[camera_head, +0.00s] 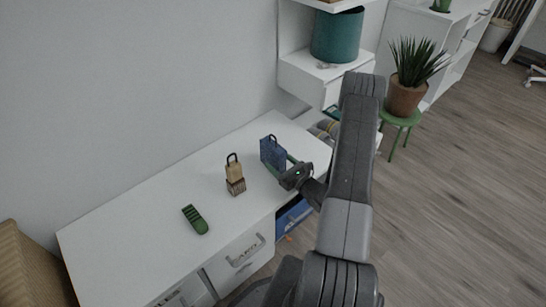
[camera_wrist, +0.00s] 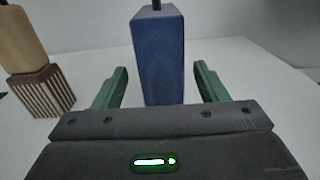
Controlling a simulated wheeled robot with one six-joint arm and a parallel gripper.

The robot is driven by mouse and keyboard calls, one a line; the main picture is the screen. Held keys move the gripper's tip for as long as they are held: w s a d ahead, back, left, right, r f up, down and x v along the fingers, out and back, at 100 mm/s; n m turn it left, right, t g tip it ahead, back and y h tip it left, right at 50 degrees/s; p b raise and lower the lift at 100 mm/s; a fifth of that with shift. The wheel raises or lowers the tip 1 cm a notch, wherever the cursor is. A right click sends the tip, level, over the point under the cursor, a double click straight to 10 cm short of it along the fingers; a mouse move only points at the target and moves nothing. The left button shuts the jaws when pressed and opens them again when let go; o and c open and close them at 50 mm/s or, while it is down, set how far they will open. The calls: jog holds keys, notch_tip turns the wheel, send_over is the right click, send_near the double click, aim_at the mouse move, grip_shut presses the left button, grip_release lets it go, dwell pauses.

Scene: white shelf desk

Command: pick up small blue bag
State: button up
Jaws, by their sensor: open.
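The small blue bag (camera_head: 272,153) stands upright on the white desk near its right end, with a dark handle on top. In the wrist view the blue bag (camera_wrist: 159,58) stands straight ahead, between the lines of the two green fingers. My gripper (camera_head: 282,164) is right at the bag, coming from the lower right. In the wrist view my gripper (camera_wrist: 160,84) is open, with a finger on each side of the bag's lower part and a visible gap on both sides. The bag's lowest edge is hidden behind the gripper body.
A tan and brown bag (camera_head: 235,173) stands left of the blue bag; it also shows in the wrist view (camera_wrist: 40,90). A green remote-like object (camera_head: 195,219) lies farther left on the white desk (camera_head: 130,235). A shelf unit with a teal bin (camera_head: 337,36) rises behind.

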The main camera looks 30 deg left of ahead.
aim_at(274, 137)
jog(key=x, duration=0.3)
jog(key=shift+w+a+f, duration=0.1)
jog(key=shift+w+a, duration=0.15)
jog(key=c, duration=1.2)
notch_tip(274, 137, up, 10)
jog(key=shift+r+p, duration=0.1)
jog(key=shift+p, duration=0.75)
